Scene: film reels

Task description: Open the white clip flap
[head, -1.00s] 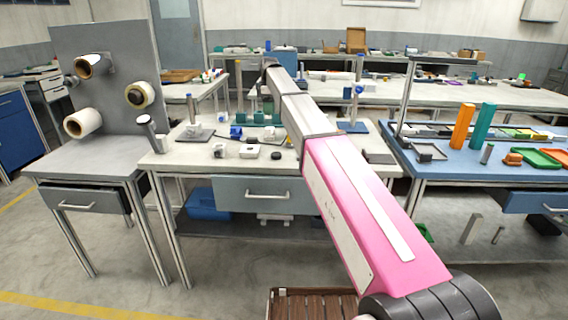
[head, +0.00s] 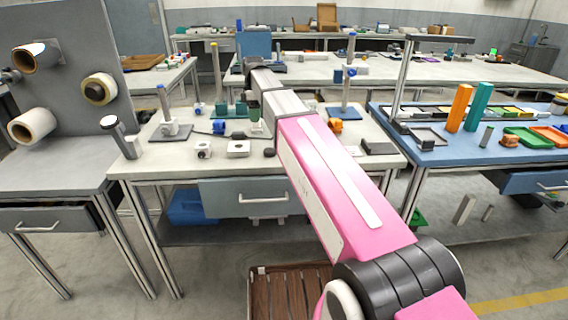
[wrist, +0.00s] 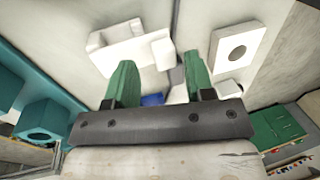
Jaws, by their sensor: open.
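My gripper (wrist: 160,75) shows in the wrist view with two green fingers spread apart and nothing held between them. Beyond the fingertips lies a white bracket-like part (wrist: 128,46), left of centre. Smaller white pieces lie behind and between the fingers, and a blue piece (wrist: 152,99) shows low between them. I cannot tell which white piece is the clip flap. A white block with a round hole (wrist: 236,50) lies to the right of the fingers; a similar white block (head: 238,148) sits near the bench front in the head view. There, my arm covers part of the bench.
Teal blocks (wrist: 44,122) stand at the left of the wrist view. In the head view, a post on a grey base (head: 172,130) and a small white part (head: 204,150) stand on the pale bench (head: 150,170). The blue bench (head: 450,150) is at right.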

